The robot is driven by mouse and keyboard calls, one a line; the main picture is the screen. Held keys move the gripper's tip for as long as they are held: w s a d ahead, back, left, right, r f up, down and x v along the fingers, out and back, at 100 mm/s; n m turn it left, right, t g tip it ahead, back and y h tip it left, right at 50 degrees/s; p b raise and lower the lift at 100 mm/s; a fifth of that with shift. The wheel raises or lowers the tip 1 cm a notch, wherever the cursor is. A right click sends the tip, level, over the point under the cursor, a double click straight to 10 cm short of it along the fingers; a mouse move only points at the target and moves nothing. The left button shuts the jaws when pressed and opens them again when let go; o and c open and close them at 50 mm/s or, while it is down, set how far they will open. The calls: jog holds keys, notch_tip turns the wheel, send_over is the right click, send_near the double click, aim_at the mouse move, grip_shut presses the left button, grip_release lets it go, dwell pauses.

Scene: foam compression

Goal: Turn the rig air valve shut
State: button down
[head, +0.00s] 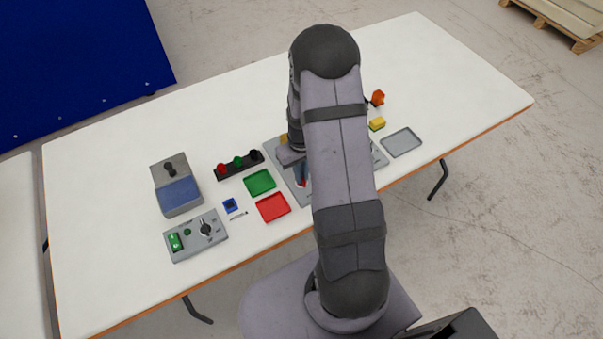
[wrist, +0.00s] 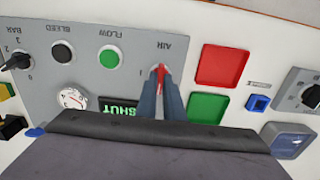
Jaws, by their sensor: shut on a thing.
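The grey rig panel (wrist: 75,75) lies on the table and shows in the wrist view with its lettering upside down. Its air valve has a red handle (wrist: 162,71) under the label AIR. My gripper (wrist: 161,82) has its two fingers closed on the red handle, one on each side. The lower part of the handle and the valve's base are hidden by the fingers. A dark display (wrist: 119,107) on the panel reads SHUT in green. In the head view my arm covers much of the panel (head: 276,157) and the gripper.
The panel also has a black BLEED knob (wrist: 62,53), a green FLOW knob (wrist: 110,57) and a gauge (wrist: 72,98). Green (head: 260,182) and red (head: 272,207) trays lie beside it. A control box (head: 196,236) stands further left; a grey tray (head: 401,142) lies right.

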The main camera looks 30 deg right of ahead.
dwell(0.5)
jog(key=c, duration=1.9)
grip_release()
jog(key=shift+o, duration=0.2)
jog(key=shift+r+b, duration=0.8)
jog(key=shift+r, duration=2.9)
